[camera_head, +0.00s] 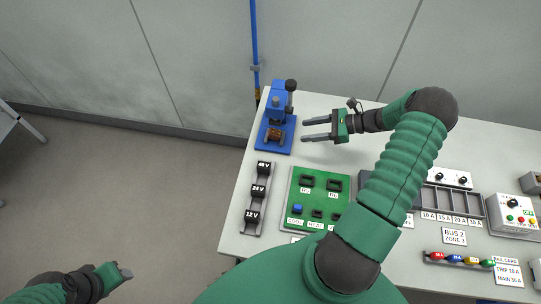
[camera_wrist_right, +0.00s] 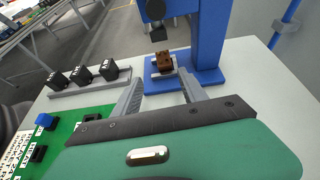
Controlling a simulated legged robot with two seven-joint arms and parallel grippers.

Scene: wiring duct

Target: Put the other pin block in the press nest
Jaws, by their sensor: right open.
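The blue press (camera_head: 275,118) stands at the table's far left corner. A brown block (camera_head: 274,134) sits in its light-coloured nest, under the ram; it also shows in the right wrist view (camera_wrist_right: 165,63). I cannot tell for sure that it is a pin block, and no second brown block shows. My right gripper (camera_head: 304,130) is open and empty, just right of the press, fingers pointing at it. In the right wrist view the brown block appears just beyond the fingertips (camera_wrist_right: 161,76), apart from them. My left gripper (camera_head: 125,272) is low at the left, off the table; its jaws are unclear.
A grey rack (camera_head: 247,225) holds black blocks marked 48 V, 24 V and 12 V. A green board (camera_head: 295,215) lies right of it. A grey compartment tray (camera_head: 458,203), a switch box (camera_head: 447,178) and coloured parts on a strip (camera_head: 458,258) are at the right.

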